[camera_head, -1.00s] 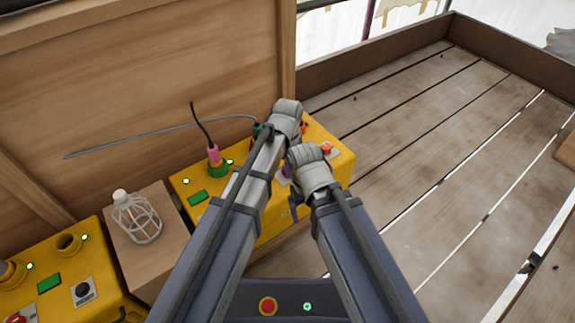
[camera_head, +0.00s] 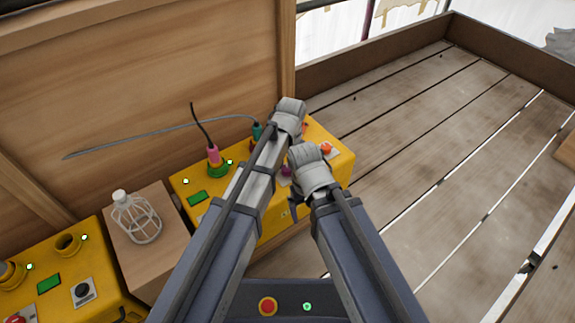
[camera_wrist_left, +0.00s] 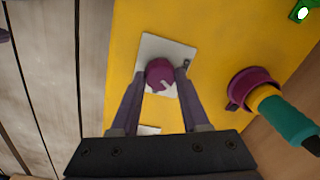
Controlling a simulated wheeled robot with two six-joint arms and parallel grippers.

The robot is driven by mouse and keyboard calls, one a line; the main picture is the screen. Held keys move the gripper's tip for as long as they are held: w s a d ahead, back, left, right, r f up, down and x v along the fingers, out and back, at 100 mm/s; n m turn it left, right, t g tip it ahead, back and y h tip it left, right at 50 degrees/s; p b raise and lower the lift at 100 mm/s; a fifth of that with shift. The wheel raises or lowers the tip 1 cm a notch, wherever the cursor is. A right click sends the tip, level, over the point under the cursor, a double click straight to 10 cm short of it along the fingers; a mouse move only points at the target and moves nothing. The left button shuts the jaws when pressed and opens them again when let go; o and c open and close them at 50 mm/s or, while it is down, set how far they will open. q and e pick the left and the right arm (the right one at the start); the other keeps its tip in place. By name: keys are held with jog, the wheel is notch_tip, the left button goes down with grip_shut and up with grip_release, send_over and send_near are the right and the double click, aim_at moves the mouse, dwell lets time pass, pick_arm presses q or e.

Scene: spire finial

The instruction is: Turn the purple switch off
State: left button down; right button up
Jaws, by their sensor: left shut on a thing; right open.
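The purple switch (camera_wrist_left: 160,72) is a round knob with a pale mark, on a white plate (camera_wrist_left: 152,48) on the yellow box (camera_wrist_left: 215,30). In the head view the purple switch (camera_head: 286,171) shows partly between my two arms. My left gripper (camera_wrist_left: 160,80) has one finger on each side of the knob and is shut on it. In the head view my left gripper (camera_head: 289,112) is over the box, its fingertips hidden. My right gripper (camera_head: 306,180) is lower, in front of the box; it is open, its fingers mostly hidden.
A purple socket with a teal plug (camera_wrist_left: 285,122) sits beside the switch. A caged lamp (camera_head: 137,217) stands on a wooden block at left. The plank floor at right is clear.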

pick_arm(q)
jog(key=n, duration=0.5)
jog(key=shift+n, duration=0.3)
dwell(0.4)
jog(key=shift+c, duration=2)
grip_release()
jog(key=shift+r, duration=0.15)
jog(key=r+p, duration=0.3)
jog(key=p, duration=0.1)
jog(key=r+p, duration=0.4)
jog(key=shift+d+r, duration=0.2)
jog(key=shift+r, duration=0.1)
jog(key=shift+f, duration=0.1)
